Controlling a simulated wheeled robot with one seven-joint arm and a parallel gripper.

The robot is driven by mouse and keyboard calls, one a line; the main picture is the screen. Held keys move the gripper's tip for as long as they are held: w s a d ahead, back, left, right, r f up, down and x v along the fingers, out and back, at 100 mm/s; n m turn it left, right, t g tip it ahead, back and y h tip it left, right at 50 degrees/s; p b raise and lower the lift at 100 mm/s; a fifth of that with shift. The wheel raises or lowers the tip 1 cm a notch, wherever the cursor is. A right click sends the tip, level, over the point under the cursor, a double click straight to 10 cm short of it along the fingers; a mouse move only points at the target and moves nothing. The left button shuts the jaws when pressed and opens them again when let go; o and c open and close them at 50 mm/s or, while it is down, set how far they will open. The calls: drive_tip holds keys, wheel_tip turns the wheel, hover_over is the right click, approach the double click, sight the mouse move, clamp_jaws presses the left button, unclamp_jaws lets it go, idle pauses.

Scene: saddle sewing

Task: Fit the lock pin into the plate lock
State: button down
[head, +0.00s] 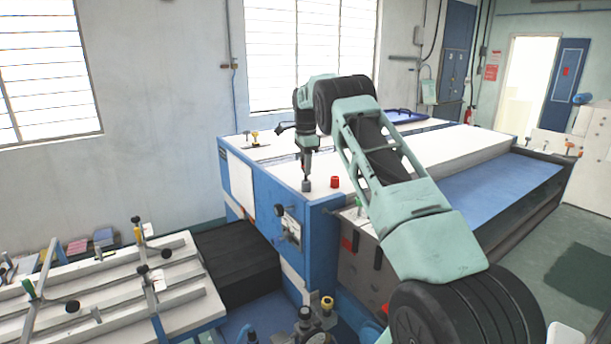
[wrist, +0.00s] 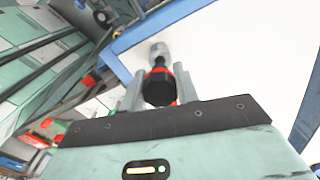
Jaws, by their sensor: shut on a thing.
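In the wrist view my gripper (wrist: 158,84) is shut on a piece with a dark faceted head and red parts, which I take to be the lock pin (wrist: 158,92). A grey cylinder (wrist: 159,52) shows beyond it, in line with it; I cannot tell whether it is the pin's end or a separate part. In the head view my gripper (head: 307,168) points down over the near left corner of the blue and white machine. A small grey cylinder (head: 306,186) shows just below it. The held pin is too small to make out there. I cannot identify the plate lock with certainty.
A red cylinder (head: 335,181) stands on the machine top (head: 405,160), right of my gripper. Small knobs (head: 254,136) stand farther back. Black fittings (head: 288,225) project from the blue front panel. A white slatted bench (head: 110,285) is at lower left.

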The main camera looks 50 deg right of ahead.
drive_tip(key=shift+r, duration=0.1)
drive_tip(key=shift+r, duration=1.85)
